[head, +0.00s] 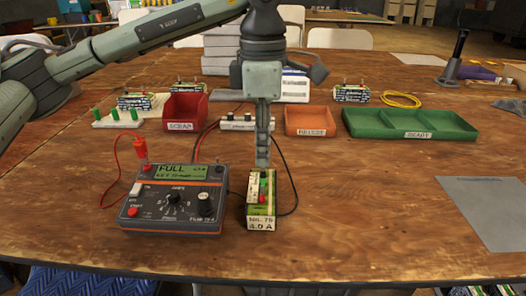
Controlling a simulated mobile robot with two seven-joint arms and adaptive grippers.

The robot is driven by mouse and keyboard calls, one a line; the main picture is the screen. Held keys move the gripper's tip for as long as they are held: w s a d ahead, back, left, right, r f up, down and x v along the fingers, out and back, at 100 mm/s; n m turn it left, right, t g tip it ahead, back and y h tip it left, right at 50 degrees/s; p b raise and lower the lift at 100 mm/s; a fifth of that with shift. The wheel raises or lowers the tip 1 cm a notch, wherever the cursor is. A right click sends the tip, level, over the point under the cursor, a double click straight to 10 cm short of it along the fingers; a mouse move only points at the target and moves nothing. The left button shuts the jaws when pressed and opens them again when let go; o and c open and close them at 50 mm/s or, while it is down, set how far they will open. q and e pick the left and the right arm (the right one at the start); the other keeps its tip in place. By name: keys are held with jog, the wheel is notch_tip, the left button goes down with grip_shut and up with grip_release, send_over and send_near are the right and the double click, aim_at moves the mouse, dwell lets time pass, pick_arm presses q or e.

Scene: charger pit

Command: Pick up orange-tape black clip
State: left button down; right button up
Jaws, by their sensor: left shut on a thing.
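My left gripper (262,158) points straight down at the far end of a battery pack (261,222) marked "4.0 A". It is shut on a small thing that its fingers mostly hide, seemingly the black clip. No orange tape can be made out there. A thin black lead (296,190) curves round the right of the pack. A red clip (140,148) on a red lead stands behind the charger (172,202), whose screen reads "FULL". My right gripper is not in view.
Behind are a red bin (184,125), a white terminal strip (237,126), an orange bin (310,131) and a green tray (418,137) marked "READY". A grey sheet (490,205) lies at right. The table between pack and sheet is clear.

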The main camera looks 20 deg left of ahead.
pick_arm(q)
notch_tip(320, 180, up, 3)
jog(key=shift+f, duration=0.1)
jog(key=s+a+r, duration=0.2)
jog(key=s+r, duration=0.5)
jog(key=s, duration=0.4)
jog(key=shift+s, duration=0.3)
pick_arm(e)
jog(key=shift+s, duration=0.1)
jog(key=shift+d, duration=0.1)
